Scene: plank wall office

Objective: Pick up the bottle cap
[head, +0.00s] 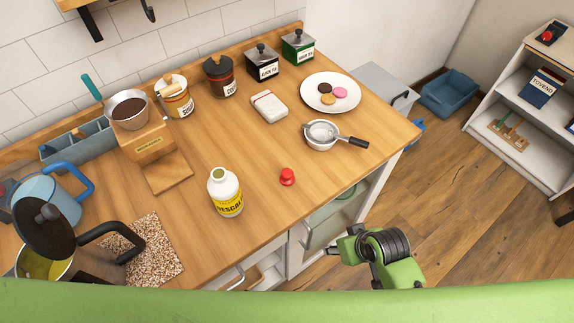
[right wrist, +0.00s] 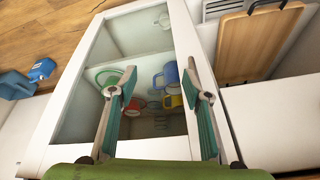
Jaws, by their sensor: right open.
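The red bottle cap (head: 287,177) sits on the wooden counter (head: 255,155), near its front edge. To its left stands a white bottle (head: 225,195) with a yellow label and an uncovered mouth. My right gripper (head: 337,250) is in front of the counter, to the right of and nearer than the cap, and apart from it. In the right wrist view my right gripper (right wrist: 160,85) is open, with nothing between its fingers. The cap does not show in that view. My left gripper is not in view.
A small strainer (head: 322,134) and a plate (head: 318,103) of cookies lie behind the cap. A pot (head: 45,262) and a speckled mat (head: 152,250) are at the left. A glass-fronted cabinet (right wrist: 75,120) with mugs inside faces the right wrist. Counter around the cap is clear.

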